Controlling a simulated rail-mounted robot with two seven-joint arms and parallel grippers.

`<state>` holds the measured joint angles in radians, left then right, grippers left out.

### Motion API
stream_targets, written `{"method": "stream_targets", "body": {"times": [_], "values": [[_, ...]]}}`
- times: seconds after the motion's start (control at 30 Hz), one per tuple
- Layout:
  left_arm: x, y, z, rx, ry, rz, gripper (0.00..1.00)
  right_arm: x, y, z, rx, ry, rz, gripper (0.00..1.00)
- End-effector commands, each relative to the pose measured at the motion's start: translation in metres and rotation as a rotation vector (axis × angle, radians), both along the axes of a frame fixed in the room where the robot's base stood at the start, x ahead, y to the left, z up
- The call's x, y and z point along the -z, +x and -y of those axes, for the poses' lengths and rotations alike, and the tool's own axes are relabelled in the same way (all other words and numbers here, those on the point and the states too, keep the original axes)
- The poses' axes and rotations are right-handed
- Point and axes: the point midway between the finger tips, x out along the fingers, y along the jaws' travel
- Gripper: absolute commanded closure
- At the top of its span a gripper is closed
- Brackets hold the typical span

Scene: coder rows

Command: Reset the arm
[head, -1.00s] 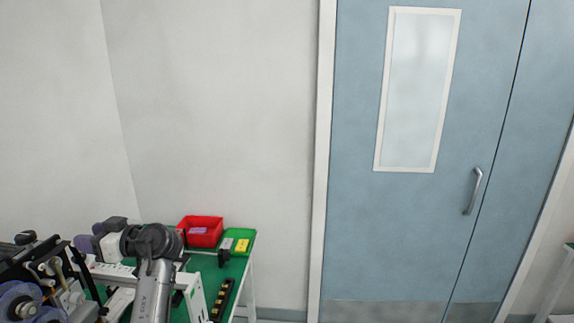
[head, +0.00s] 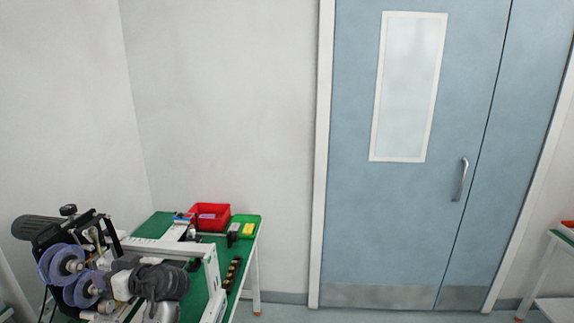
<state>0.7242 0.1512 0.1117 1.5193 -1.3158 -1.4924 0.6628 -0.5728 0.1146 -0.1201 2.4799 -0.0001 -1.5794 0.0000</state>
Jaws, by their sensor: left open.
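My left arm comes in at the bottom left of the head view, in front of the green-topped table (head: 150,225). Its grey joint and white link show beside the blue reels (head: 62,264) of the labelling machine (head: 160,245). My left gripper (head: 106,304) is low at the left, close to the machine in the picture. It is open, and its fingertips are hard to make out against the machine. I see nothing held. My right gripper is not in view.
A red bin (head: 210,216) and a green tray (head: 246,225) stand at the table's back. A black strip with several yellowish pieces (head: 232,273) lies near its right edge. A blue door (head: 400,220) is right of it. Floor between the table and door looks clear.

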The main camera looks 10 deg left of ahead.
Motion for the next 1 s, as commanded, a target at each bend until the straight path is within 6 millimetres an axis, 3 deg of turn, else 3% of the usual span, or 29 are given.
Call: {"method": "stream_targets", "body": {"times": [0.27,0.47,0.6,0.8,1.0], "values": [[0.121,-0.036,0.041,0.240,-0.161,-0.210,0.57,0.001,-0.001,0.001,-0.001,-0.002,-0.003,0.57],[0.219,-0.097,0.095,0.511,-0.335,-0.424,0.57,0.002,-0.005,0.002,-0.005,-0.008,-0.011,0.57],[0.273,-0.154,0.141,0.715,-0.472,-0.571,0.57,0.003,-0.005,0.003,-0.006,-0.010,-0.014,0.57],[0.315,-0.243,0.204,0.993,-0.660,-0.738,0.57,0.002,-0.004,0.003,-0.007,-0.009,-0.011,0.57],[0.324,-0.306,0.247,1.183,-0.793,-0.825,0.57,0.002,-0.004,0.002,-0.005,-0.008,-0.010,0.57]]}}
